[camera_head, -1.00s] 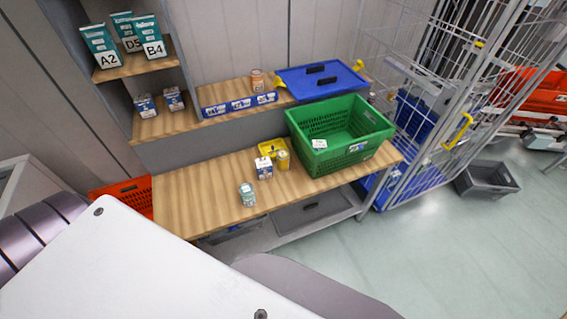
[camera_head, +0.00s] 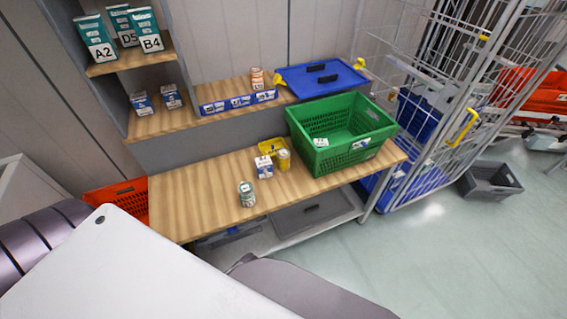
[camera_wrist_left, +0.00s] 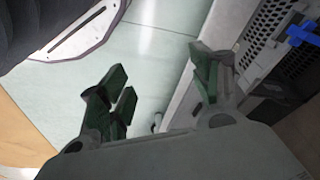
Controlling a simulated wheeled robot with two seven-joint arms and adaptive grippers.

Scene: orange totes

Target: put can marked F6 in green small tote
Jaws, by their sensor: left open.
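A green tote (camera_head: 345,140) stands at the right end of the wooden bench in the head view. A pale, greenish can (camera_head: 246,194) stands upright near the bench's front edge. A yellow can (camera_head: 283,160) stands beside a small white and blue box (camera_head: 263,167), left of the tote. Another can (camera_head: 257,78) stands on the raised shelf behind. The markings on the cans are too small to read, so I cannot tell which is F6. My left gripper (camera_wrist_left: 165,92) is open and empty in the left wrist view, above the floor. My right gripper does not show.
A yellow bin (camera_head: 273,146) sits behind the small box. A wire cage trolley (camera_head: 440,110) stands right of the bench. The bench's left half (camera_head: 190,190) is clear.

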